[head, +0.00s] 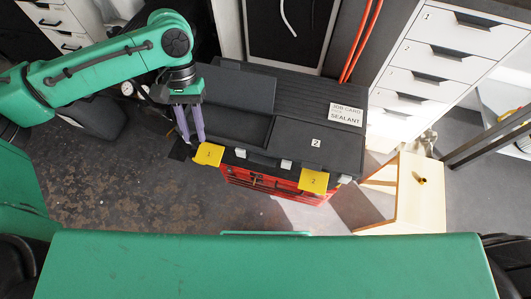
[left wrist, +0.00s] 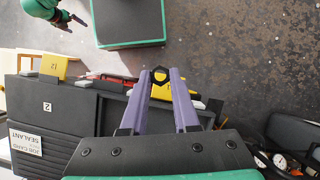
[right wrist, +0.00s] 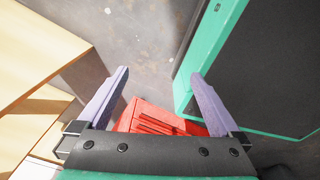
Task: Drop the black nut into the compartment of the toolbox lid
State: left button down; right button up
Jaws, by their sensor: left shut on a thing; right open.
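My left gripper (head: 190,138) is shut on the black nut (left wrist: 159,76), which sits between its purple fingertips in the left wrist view. In the head view the nut is too small to make out. The gripper is above the left front part of the black toolbox lid (head: 285,98). An open compartment (head: 238,125) in the lid lies just right of the fingers, with its raised cover (head: 238,88) behind it. The cover marked 2 (head: 318,142) is closed. My right gripper (right wrist: 160,75) is open and empty in the right wrist view.
Yellow latches marked 1 (head: 208,154) and 2 (head: 313,181) hang at the toolbox's front, above its red body (head: 262,182). A pale wooden stand (head: 420,195) is at the right. White drawers (head: 440,65) stand at the back right. The floor at left is mostly clear.

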aim_at(227, 118)
jog(key=i+j, duration=0.1)
jog(key=j, duration=0.3)
jog(key=i+j, duration=0.1)
jog(key=j, duration=0.3)
jog(key=j+z, duration=0.6)
jog(key=z, duration=0.2)
jog(key=j+z, duration=0.65)
jog(key=z, duration=0.15)
